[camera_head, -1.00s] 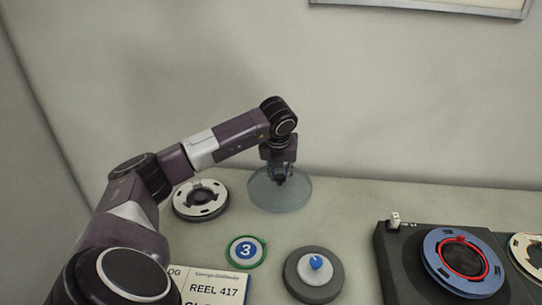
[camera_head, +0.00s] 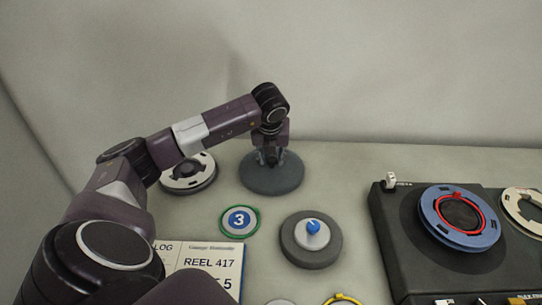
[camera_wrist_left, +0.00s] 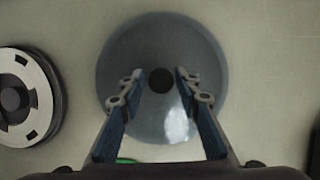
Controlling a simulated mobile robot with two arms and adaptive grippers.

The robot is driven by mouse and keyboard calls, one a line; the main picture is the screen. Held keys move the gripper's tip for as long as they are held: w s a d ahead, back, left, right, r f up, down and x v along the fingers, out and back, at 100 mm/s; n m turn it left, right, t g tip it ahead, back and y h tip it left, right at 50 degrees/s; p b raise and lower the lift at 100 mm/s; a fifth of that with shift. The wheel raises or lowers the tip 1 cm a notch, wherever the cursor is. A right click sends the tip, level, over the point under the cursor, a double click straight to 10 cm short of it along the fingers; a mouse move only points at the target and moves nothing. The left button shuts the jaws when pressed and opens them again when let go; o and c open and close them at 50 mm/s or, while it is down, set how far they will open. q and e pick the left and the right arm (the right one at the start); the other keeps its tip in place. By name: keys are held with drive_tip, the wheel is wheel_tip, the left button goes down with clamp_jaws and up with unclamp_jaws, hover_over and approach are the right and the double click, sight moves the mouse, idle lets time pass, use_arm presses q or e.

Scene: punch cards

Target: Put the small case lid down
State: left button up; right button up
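The small case lid (camera_head: 290,180) is a round, bluish-grey, see-through disc with a dark round knob at its centre. It lies flat at the back of the table, left of the middle, and also fills the centre of the left wrist view (camera_wrist_left: 125,50). My left gripper (camera_head: 271,158) points straight down over the lid. In the left wrist view its two fingers (camera_wrist_left: 160,84) stand on either side of the knob (camera_wrist_left: 161,80), with a small gap on each side, so it looks open. What lies under the lid is unclear. My right gripper is out of view.
A black-and-white reel (camera_head: 190,180) lies left of the lid. In front are a green-rimmed disc marked 3 (camera_head: 239,221), a round grey case with a blue knob (camera_head: 298,250) and a log sheet (camera_head: 215,262). A dark machine with a blue reel (camera_head: 432,218) stands at right.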

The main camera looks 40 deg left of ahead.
use_arm(q)
drive_tip(key=shift+o, duration=0.9)
drive_tip(key=shift+a, duration=0.1)
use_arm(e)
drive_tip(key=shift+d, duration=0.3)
use_arm(q)
drive_tip(key=shift+r, duration=0.1)
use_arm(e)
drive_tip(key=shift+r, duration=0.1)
use_arm(q)
drive_tip(key=shift+r, duration=0.2)
drive_tip(key=p+v, duration=0.7)
drive_tip(key=v, duration=0.4)
drive_tip(key=shift+s+r, duration=0.15)
drive_tip(key=shift+r, duration=0.2)
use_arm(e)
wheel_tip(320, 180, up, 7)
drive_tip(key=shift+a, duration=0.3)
use_arm(q)
drive_tip(key=shift+d+f, duration=0.1)
drive_tip(key=shift+d, duration=0.15)
